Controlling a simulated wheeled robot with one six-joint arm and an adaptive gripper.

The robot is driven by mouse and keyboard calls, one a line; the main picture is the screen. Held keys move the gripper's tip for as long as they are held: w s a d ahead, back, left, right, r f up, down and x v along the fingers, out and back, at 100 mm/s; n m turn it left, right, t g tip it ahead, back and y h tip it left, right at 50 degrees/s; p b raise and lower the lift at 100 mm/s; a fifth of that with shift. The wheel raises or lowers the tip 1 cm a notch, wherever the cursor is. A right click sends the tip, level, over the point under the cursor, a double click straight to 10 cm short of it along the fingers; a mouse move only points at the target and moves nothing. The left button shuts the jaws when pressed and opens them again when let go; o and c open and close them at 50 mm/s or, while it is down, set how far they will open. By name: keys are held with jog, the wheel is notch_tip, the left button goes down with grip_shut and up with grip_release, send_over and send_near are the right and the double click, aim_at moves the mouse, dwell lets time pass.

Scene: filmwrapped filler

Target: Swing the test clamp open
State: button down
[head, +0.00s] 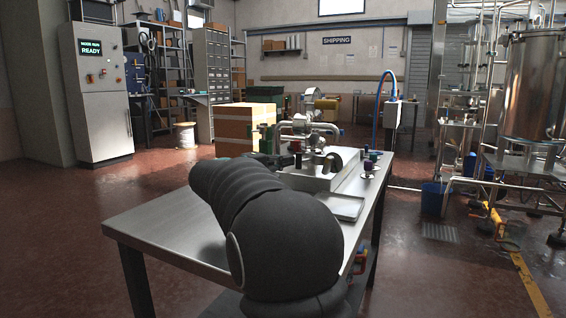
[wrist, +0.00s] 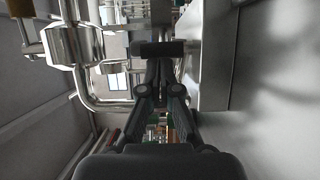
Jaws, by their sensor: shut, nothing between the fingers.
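A steel pipe rig (head: 318,128) with several valves and fittings stands on a pale block (head: 318,180) on the steel table (head: 170,225). I cannot tell for sure which part of it is the test clamp. In the wrist view, polished pipe and a rounded steel fitting (wrist: 75,45) lie left of my gripper (wrist: 160,65). My gripper is shut and empty, its fingers together. A dark crossbar (wrist: 180,47) shows right at the fingertips; I cannot tell whether they touch it. In the head view, my arm hides much of the gripper and the rig's near left side.
A shallow metal tray (head: 346,207) lies at the table's right edge, with small purple-topped parts (head: 368,168) beyond it. A cardboard box (head: 245,125) stands behind the table. In the wrist view, a grey block wall (wrist: 213,60) is close on the right. The table's left part is clear.

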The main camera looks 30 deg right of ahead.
jog(key=shift+s+d+b, duration=0.4)
jog(key=shift+s+b, duration=0.2)
jog(key=shift+b, duration=0.05)
jog(key=shift+a, duration=0.1)
